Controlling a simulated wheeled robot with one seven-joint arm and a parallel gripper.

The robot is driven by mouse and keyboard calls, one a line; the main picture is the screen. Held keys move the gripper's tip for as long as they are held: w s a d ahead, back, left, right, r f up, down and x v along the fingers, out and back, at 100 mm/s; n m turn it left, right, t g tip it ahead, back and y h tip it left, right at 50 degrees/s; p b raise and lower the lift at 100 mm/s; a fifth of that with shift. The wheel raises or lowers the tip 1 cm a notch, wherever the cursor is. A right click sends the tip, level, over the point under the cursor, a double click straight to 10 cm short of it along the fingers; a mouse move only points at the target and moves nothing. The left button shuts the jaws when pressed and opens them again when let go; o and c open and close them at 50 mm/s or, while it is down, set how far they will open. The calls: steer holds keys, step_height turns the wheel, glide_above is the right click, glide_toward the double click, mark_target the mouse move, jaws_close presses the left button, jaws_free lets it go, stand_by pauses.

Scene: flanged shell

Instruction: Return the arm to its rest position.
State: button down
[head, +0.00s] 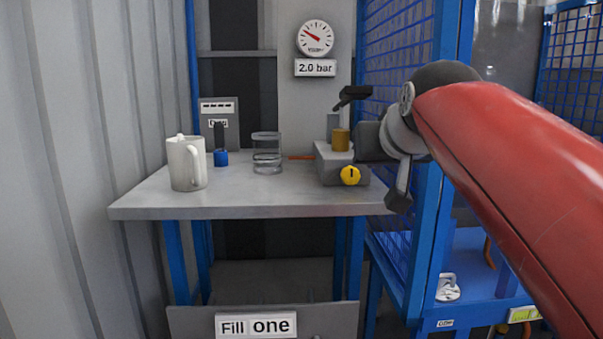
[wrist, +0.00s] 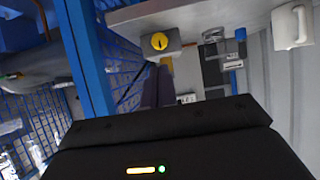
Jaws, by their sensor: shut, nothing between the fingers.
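My gripper shows in the wrist view, its two dark fingers (wrist: 157,88) together with nothing between them. Its black body fills the bottom of that view. In the head view my red arm reaches in from the right, and its grey wrist end is in the air by the right end of the grey table (head: 235,202). It partly covers the right side of a grey block (head: 333,172) with a yellow knob (head: 350,175). A brass cylinder (head: 341,140) stands on the block. I cannot tell the fingertips apart clearly in the head view.
On the table stand a white mug (head: 187,163), a clear glass container (head: 267,153) and a blue-based item (head: 221,158). A blue mesh frame (head: 398,50) rises close behind and beside my arm. A gauge (head: 315,38) hangs on the back wall. The table's front middle is clear.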

steer(key=s+f+g+p, duration=0.2)
steer(key=s+f+g, duration=0.1)
steer(key=s+f, duration=0.7)
steer(key=s+f+g+p, duration=0.3)
steer(key=s+f, duration=0.7)
steer(key=f, duration=0.5)
steer(key=shift+s+a+f+g, duration=0.2)
steer(key=shift+s+f+g, duration=0.05)
steer(key=shift+g, duration=0.05)
